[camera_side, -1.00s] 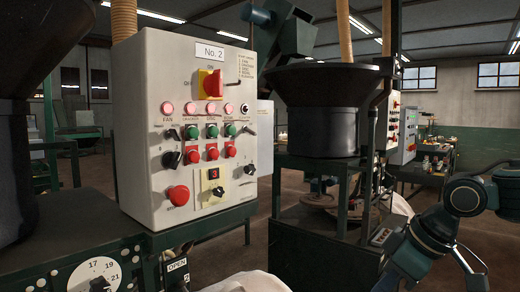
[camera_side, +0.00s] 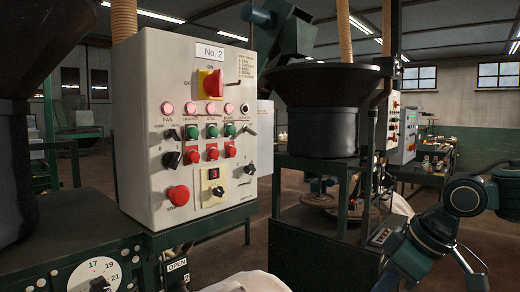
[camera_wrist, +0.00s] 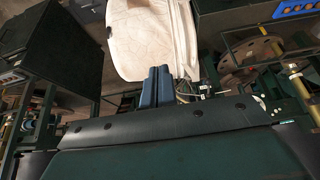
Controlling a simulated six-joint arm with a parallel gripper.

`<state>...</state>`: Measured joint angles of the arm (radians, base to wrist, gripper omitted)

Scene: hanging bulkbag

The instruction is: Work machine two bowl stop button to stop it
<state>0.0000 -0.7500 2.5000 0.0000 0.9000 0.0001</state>
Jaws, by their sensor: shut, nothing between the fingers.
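The No. 2 control box (camera_side: 187,65) is a pale panel left of centre in the side view. Its round lamps glow pink, including the bowl lamp (camera_side: 229,107). Below each of three lamps sit a green button and a red button. The bowl column has a green button (camera_side: 229,130) above the red bowl stop button (camera_side: 230,151). My gripper (camera_wrist: 158,72) is shut and empty in the wrist view, its blue fingers together near the white bag. In the side view my arm is at the lower right, well apart from the panel; the fingertips are not clear there.
A red mushroom button (camera_side: 178,196), a red-yellow main switch (camera_side: 210,83) and black knobs share the panel. A black hopper (camera_side: 325,85) stands behind, to its right. A white bag (camera_wrist: 145,40) hangs beyond my fingers. A dial (camera_side: 98,278) is at the lower left.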

